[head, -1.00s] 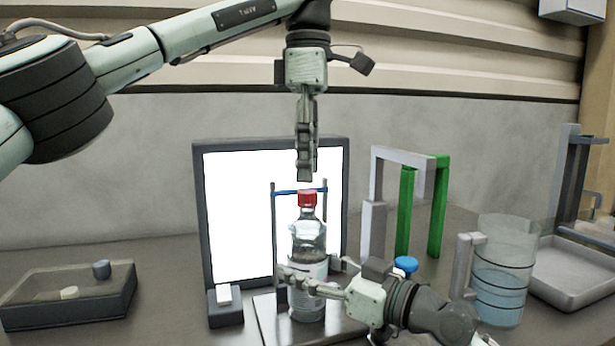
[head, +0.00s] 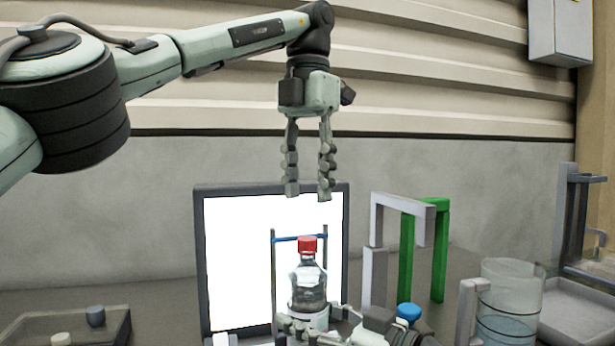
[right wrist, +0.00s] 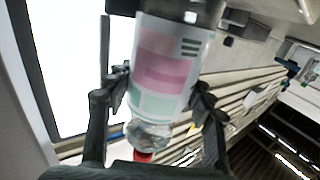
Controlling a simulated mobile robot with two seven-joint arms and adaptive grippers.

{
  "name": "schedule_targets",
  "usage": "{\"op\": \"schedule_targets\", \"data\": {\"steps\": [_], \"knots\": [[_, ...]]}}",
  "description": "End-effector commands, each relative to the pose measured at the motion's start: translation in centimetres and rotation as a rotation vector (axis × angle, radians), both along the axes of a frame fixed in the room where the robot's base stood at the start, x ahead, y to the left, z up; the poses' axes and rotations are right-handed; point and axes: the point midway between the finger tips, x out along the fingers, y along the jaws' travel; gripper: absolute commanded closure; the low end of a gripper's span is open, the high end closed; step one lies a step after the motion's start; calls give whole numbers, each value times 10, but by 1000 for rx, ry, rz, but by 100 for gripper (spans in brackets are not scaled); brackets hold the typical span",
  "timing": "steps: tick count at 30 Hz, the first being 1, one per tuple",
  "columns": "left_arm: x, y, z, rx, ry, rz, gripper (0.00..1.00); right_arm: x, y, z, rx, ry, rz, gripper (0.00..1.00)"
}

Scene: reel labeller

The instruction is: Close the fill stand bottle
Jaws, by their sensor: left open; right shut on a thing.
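A clear bottle (head: 307,285) with a pale label stands upright in front of the bright panel. A red cap (head: 307,245) sits on its neck; I cannot tell how tightly. My left gripper (head: 308,195) is open and empty, pointing down above the cap with a clear gap. My right gripper (head: 312,330) is shut on the bottle's lower body. In the right wrist view its fingers lie on both sides of the labelled bottle (right wrist: 165,70), and the red cap (right wrist: 143,157) shows partly at the bottom. The bottle's base is hidden in the head view.
A thin frame with a blue bar (head: 285,239) stands just behind the bottle, before the lit panel (head: 240,260). To the right are a blue cap (head: 409,312), grey and green arches (head: 440,250) and a clear beaker (head: 510,310). A dark tray (head: 115,325) is at left.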

Motion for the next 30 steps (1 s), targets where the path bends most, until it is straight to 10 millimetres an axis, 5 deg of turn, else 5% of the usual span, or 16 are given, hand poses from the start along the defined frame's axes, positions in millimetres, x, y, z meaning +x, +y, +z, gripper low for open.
{"op": "schedule_targets", "data": {"steps": [6, 17, 30], "knots": [[0, 0, 8, -4, -7, 205, 58, 0, 0, 0, 0, 0, 0, 100], [0, 0, 7, -3, -6, 218, 58, 0, 0, 0, 0, 0, 0, 100], [0, 1, -43, -1, -4, 215, 58, 0, 0, 0, 0, 0, 0, 100]]}}
